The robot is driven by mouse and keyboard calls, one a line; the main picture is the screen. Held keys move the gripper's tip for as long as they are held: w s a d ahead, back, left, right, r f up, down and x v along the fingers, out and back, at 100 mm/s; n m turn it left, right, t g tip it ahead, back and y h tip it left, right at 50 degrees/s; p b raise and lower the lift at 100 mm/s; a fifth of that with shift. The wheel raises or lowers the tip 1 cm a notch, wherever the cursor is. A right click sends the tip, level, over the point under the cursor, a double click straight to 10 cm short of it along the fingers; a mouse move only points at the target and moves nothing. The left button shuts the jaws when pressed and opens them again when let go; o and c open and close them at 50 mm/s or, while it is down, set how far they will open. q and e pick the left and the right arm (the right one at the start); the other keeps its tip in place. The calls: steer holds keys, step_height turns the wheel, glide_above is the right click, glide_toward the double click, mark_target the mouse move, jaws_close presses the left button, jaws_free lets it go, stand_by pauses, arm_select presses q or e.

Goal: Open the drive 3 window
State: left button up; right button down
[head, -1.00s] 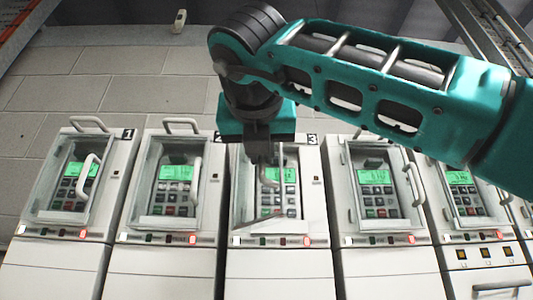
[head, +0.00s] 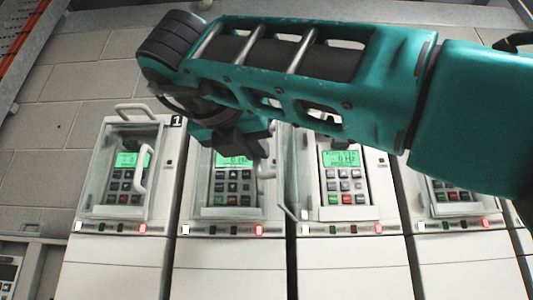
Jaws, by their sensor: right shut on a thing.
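Drive 3 (head: 334,257) is the third cabinet from the left in the head view. Its clear window (head: 291,180) stands swung out at the left side of its opening, seen nearly edge-on. The keypad and green display (head: 341,159) of drive 3 show uncovered. My right gripper (head: 258,157) is shut on the window's handle (head: 265,171), in front of the right part of drive 2. My right forearm hides the top of drive 3 and its number label. My left gripper is not in view.
Drive 1 (head: 112,256), with its window (head: 108,190) shut, stands at the left. Drive 2 (head: 225,257) stands between it and drive 3. Another drive (head: 468,255) at the right is partly hidden by my arm. A grey block wall (head: 60,110) is behind.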

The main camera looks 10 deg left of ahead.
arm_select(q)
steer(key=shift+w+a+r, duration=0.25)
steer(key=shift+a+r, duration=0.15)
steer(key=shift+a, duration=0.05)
arm_select(e)
steer(key=shift+w+a+m+h, duration=0.25)
steer(key=shift+a+m+h, duration=0.15)
steer(key=shift+h, duration=0.2)
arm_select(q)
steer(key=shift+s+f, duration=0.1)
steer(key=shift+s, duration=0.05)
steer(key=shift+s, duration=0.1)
arm_select(e)
steer(key=c, duration=1.2)
jaws_free()
steer(key=shift+o, duration=0.2)
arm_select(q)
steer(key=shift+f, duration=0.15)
